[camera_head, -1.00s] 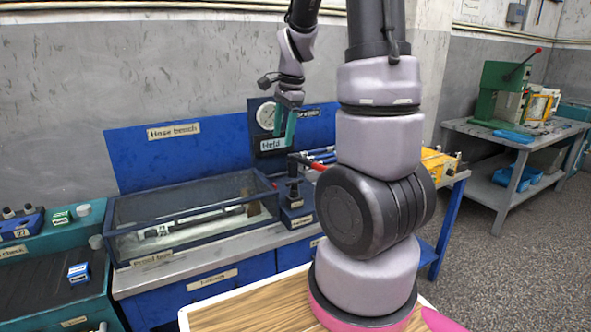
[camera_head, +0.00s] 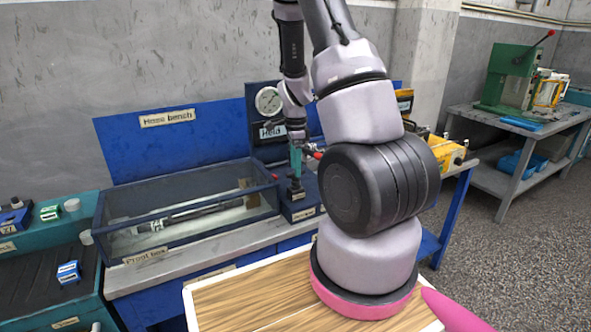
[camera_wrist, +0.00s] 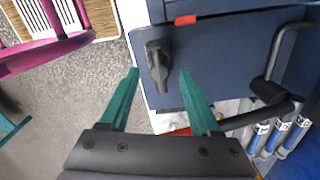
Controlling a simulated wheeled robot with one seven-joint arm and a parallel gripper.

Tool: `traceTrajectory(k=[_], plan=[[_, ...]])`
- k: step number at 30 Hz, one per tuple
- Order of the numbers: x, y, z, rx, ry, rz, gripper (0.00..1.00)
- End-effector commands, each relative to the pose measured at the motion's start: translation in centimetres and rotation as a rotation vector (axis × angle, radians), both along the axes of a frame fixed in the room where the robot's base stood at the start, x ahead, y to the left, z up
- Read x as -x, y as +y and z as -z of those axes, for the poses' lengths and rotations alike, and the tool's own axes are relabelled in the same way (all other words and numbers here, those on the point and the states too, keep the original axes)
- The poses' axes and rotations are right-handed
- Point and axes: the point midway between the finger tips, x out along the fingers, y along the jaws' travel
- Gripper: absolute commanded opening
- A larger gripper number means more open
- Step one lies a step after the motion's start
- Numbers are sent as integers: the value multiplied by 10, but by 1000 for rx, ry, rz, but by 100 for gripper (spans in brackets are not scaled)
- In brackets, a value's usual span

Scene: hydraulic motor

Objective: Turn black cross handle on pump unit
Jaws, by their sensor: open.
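The pump unit (camera_head: 300,207) is a small dark blue block on the hose bench, right of the clear proof box. In the wrist view its dark blue face (camera_wrist: 220,60) fills the upper right. The black handle (camera_wrist: 158,66) stands out from that face and looks like a short bar from this angle; its full cross shape is not clear. My gripper (camera_wrist: 159,72) is open, with one teal finger on each side of the handle's lower part in the picture. I cannot tell whether either finger touches it. In the head view my gripper (camera_head: 296,168) points down over the pump unit.
A bent black pipe (camera_wrist: 278,62) and several blue-labelled cylinders (camera_wrist: 285,132) lie to the right. The proof box (camera_head: 190,215) stands left; a gauge (camera_head: 268,101) is behind. A yellow unit (camera_head: 448,153) is right.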

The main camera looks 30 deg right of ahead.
Motion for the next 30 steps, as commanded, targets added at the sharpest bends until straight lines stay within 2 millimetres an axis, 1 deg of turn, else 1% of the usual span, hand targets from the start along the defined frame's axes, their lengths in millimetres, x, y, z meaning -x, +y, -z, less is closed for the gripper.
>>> traceTrajectory(k=[1, 5, 14, 17, 18, 19, 20, 30], plan=[[1, 0, 6, 0, 2, 1, 64], [1, 0, 15, 0, 1, 1, 64], [0, 0, 17, 0, 0, 0, 64], [0, 0, 17, 0, 0, 0, 29], [0, 0, 17, 0, 0, 0, 14], [0, 0, 17, 0, 0, 0, 3], [0, 0, 17, 0, 0, 0, 0], [0, 0, 16, 0, 0, -36, 0]])
